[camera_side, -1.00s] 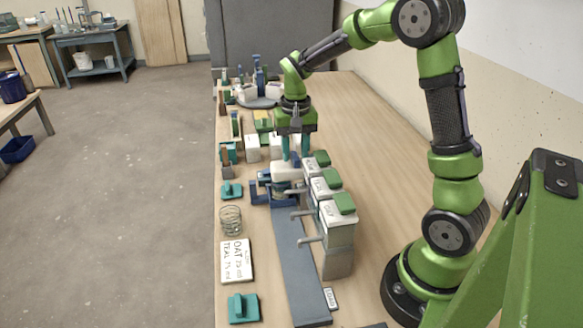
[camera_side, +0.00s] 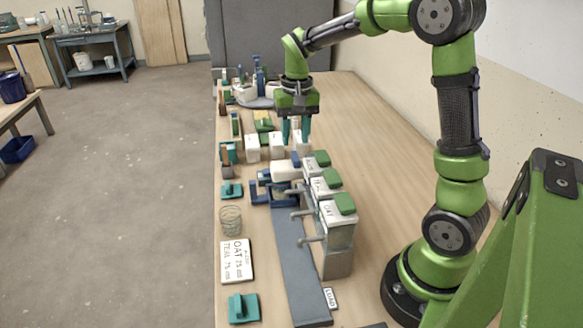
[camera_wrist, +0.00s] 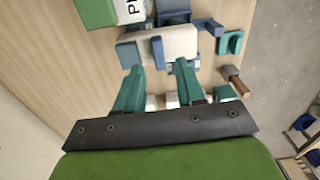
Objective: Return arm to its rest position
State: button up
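My gripper (camera_side: 296,138) hangs above the work table, its two teal fingers pointing down. The fingers stand apart with nothing visible between them. In the wrist view my gripper (camera_wrist: 159,70) also shows spread fingers. A white block (camera_side: 286,172) with a blue strip sits at the blue fixture (camera_side: 262,190), below the fingertips. In the wrist view the white block (camera_wrist: 180,43) lies just beyond the fingertips, and I see a gap to it in the side view.
Dispensers with green lids (camera_side: 333,207) stand right of the grey strip (camera_side: 298,265). A wire coil (camera_side: 231,220), a sign board (camera_side: 237,261) and a teal piece (camera_side: 243,308) line the left edge. White containers (camera_side: 276,145) stand behind the fixture. The table's right side is clear.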

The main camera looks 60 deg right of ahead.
jog(key=s+a+r+n+t+y, duration=0.1)
jog(key=s+a+r+n+t, duration=0.1)
jog(key=s+a, duration=0.5)
jog(key=s+a+r+n+t+y, duration=0.1)
jog(key=s+a+r+n+t, duration=0.1)
jog(key=s+a+r+t, duration=0.2)
jog(key=s+a+t, duration=0.1)
jog(key=s+a, duration=0.2)
jog(key=shift+s+r+n, duration=0.15)
jog(key=shift+r+n, duration=0.15)
jog(key=shift+r, duration=0.1)
